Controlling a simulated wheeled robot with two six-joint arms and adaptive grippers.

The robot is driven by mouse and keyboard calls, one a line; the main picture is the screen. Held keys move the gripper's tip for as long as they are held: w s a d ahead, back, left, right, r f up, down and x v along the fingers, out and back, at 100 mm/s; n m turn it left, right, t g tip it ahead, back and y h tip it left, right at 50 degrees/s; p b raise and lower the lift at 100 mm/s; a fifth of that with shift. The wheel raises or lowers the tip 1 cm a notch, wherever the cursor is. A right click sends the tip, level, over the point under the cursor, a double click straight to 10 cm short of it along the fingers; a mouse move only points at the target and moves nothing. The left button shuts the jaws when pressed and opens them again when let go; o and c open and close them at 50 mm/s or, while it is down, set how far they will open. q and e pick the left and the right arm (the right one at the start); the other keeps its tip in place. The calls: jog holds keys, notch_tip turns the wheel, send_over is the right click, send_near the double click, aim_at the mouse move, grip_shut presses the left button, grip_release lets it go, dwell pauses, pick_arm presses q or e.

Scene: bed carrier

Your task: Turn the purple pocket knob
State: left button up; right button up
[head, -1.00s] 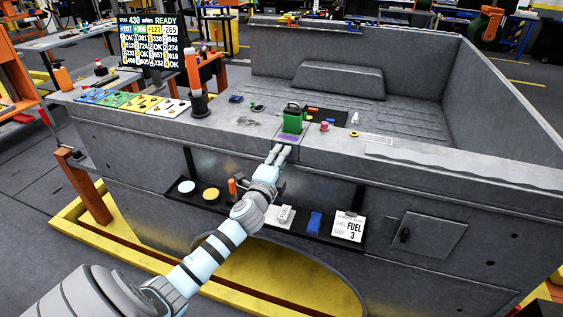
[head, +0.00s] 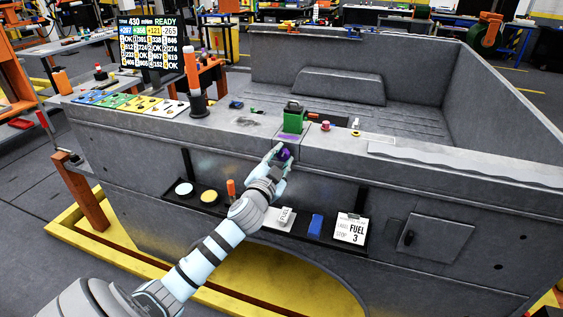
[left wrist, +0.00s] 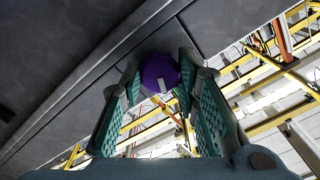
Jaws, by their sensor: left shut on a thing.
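The purple knob (head: 285,154) sits on the outer side wall of the grey truck bed (head: 330,187), just below the top rail. My left gripper (head: 281,156) is at the knob, with a finger on either side of it. In the left wrist view the round purple knob (left wrist: 158,74) shows between the two green padded fingers, with a small pale mark on its face. The gripper (left wrist: 157,84) is shut on the knob. A purple patch (head: 288,137) lies on the rail above it. My right gripper is not in view.
A green block-like item (head: 293,119) stands on the rail above the knob. A black tray below holds discs, a blue block (head: 315,224) and a white FUEL card (head: 350,229). An orange-topped post (head: 192,70) stands at the left. The wall right of the knob is clear.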

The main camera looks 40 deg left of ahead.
pick_arm(q)
jog(key=shift+f+n+b, duration=0.1)
jog(key=shift+n+b, duration=0.25)
jog(key=shift+n, duration=0.85)
jog(key=o, duration=1.2)
jog(key=shift+c, duration=0.2)
jog(key=v, duration=1.2)
